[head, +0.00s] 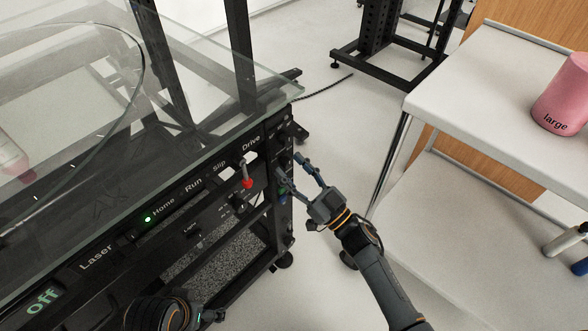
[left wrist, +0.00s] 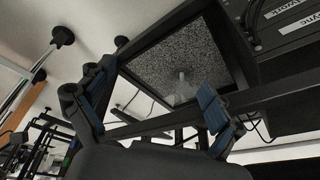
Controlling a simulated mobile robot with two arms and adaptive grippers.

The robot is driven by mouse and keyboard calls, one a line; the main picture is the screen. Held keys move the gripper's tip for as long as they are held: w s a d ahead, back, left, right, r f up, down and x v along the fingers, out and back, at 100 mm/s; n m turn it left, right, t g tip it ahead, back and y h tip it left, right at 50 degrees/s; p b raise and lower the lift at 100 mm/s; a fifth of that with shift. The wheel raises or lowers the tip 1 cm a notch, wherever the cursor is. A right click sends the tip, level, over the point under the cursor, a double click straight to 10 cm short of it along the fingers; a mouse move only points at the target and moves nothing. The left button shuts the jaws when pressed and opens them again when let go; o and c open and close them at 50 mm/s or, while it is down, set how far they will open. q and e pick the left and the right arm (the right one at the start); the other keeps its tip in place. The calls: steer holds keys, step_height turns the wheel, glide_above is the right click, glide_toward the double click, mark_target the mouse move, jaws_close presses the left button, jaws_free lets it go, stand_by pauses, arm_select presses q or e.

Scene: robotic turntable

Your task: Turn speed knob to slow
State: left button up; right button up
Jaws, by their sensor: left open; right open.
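The black control panel (head: 122,247) of the turntable runs along its front, with labels Laser, Home, Run, Slip and Drive. A lever with a red ball tip (head: 247,183) stands out below Slip and Drive. A small dark knob (head: 240,207) with tiny marks sits below it; I cannot read whether it is the speed knob or where it points. My right gripper (head: 291,168) is open and empty beside the panel's right end. My left gripper (left wrist: 156,78) is open below a framed speckled panel, with nothing between its fingers. In the head view its arm shows at the bottom.
The glass top (head: 190,130) overhangs the panel. A white table (head: 490,85) at right bears a pink weight (head: 566,98) marked large. Open floor lies between.

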steer(key=shift+c, duration=0.4)
jaws_close()
